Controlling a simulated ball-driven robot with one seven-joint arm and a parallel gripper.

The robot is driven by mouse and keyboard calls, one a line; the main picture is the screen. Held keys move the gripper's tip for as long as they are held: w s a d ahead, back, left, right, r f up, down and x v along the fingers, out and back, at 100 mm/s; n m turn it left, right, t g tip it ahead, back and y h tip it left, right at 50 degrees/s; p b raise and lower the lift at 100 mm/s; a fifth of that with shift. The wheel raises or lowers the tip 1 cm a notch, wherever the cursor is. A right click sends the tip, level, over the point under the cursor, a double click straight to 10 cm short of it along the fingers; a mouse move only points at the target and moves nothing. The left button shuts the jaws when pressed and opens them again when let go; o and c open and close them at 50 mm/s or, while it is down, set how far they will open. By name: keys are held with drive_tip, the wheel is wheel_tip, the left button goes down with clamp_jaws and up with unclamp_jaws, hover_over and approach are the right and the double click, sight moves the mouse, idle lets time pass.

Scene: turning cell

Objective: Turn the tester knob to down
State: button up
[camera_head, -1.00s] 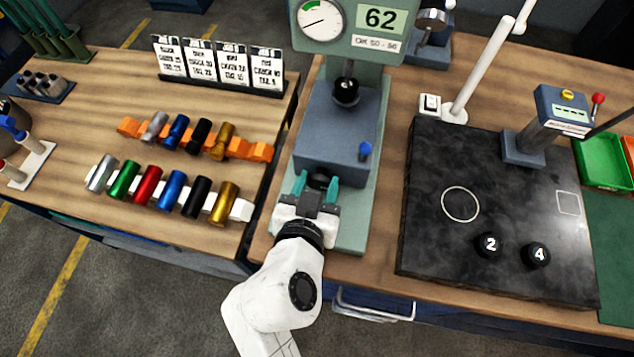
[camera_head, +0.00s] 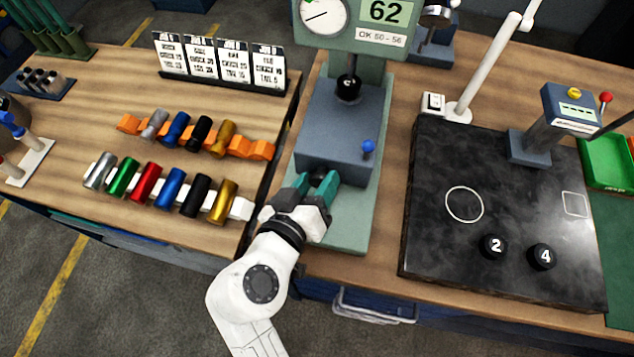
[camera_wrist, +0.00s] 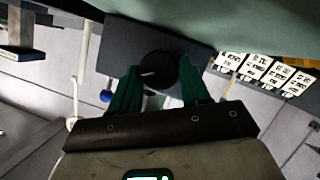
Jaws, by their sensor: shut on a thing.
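The tester (camera_head: 335,130) is a grey-blue block on a pale green base and column. Its display (camera_head: 384,11) reads 62, above a label reading OK 50 - 56. The black knob (camera_head: 318,180) is low on its front face, partly hidden by my fingers. In the wrist view the round knob (camera_wrist: 157,68) shows a white pointer line on its left half, pointing left in that picture. My gripper (camera_head: 317,177) is shut on the knob, its teal fingers on either side. The fingers also show in the wrist view (camera_wrist: 159,72), and the gripper is tilted in the head view.
A blue-tipped lever (camera_head: 368,147) stands at the block's right, and a black ball (camera_head: 348,87) sits above it. Coloured cylinders lie in an orange rack (camera_head: 262,150) and a white rack (camera_head: 241,209) to the left. A black slab (camera_head: 430,235) with two numbered pucks is to the right.

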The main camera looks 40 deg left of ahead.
drive_tip(key=n, duration=0.1)
drive_tip(key=n+t+h+b, duration=0.1)
drive_tip(key=n+t, duration=0.1)
drive_tip(key=n, duration=0.1)
drive_tip(key=shift+s+a+f+h+b, duration=0.1)
drive_tip(key=shift+a+f+h+b, duration=0.15)
drive_tip(key=shift+h+b, duration=0.1)
drive_tip(key=shift+n, duration=0.3)
drive_tip(key=o, duration=1)
drive_tip(key=b+v, duration=0.1)
drive_tip(key=v, duration=1)
drive_tip(key=shift+d+f+b, duration=0.1)
drive_tip(key=shift+f+b, duration=0.05)
drive_tip(key=shift+b, duration=0.25)
